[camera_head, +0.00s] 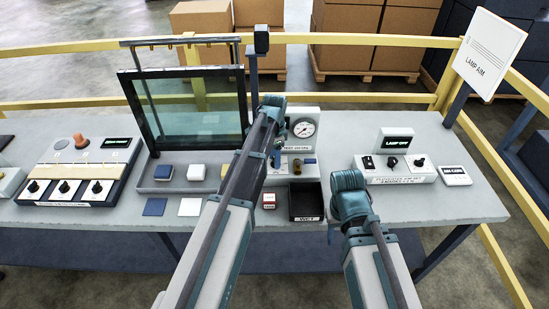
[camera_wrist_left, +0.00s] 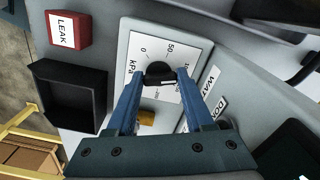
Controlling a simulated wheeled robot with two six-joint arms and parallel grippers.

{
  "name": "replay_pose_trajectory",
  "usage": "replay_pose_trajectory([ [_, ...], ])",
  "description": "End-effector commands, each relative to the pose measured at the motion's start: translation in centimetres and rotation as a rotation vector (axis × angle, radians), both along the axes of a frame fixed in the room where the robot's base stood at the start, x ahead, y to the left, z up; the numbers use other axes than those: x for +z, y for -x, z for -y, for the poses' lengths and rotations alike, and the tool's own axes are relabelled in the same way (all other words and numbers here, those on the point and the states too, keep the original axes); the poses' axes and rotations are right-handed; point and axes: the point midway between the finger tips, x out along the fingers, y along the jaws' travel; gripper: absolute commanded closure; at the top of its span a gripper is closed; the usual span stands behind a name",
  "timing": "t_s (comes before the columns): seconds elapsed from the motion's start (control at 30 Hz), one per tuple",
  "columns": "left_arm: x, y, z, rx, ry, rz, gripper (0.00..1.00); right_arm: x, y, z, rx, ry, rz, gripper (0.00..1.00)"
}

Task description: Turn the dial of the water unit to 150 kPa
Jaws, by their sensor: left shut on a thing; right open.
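The water unit (camera_head: 304,113) stands at the back middle of the bench, with a round white gauge whose reading is too small to tell. In the left wrist view its dial is a black knob (camera_wrist_left: 158,72) on a white plate (camera_wrist_left: 190,45) marked kPa, with 0 and 50 legible. My left gripper (camera_wrist_left: 160,76) is shut on the knob, one blue finger on each side. In the head view my left arm hides the knob. The knob's setting cannot be read. My right gripper (camera_head: 332,232) is open, right of the black tray, its fingers mostly hidden by the wrist.
A black tray labelled WET (camera_head: 307,217) and a red LEAK block (camera_head: 269,201) lie in front of the unit. A brass valve (camera_head: 309,161) is close to the dial. A lamp control box (camera_head: 396,169) stands right, a framed glass pane (camera_head: 190,110) left.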

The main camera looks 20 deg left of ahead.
Motion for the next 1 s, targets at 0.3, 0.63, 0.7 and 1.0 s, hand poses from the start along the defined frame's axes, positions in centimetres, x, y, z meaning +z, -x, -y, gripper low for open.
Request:
replay_pose_trajectory([
  [0.3,0.0,-0.11,0.0,-0.3,0.0,0.0,1.0,0.0,0.0,0.0,0.0,0.0,0.0,0.5],
  [0.63,0.0,-0.2,0.04,-0.577,-0.001,-0.001,1.0,0.0,0.0,0.0,0.0,0.0,0.0,0.5],
  [0.7,0.0,-0.22,0.05,-0.624,-0.001,-0.001,1.0,0.0,0.0,0.0,0.0,0.0,0.0,0.5],
  [1.0,0.0,-0.26,0.09,-0.762,-0.001,-0.001,1.0,0.0,0.0,0.0,0.0,0.0,0.0,0.5],
])
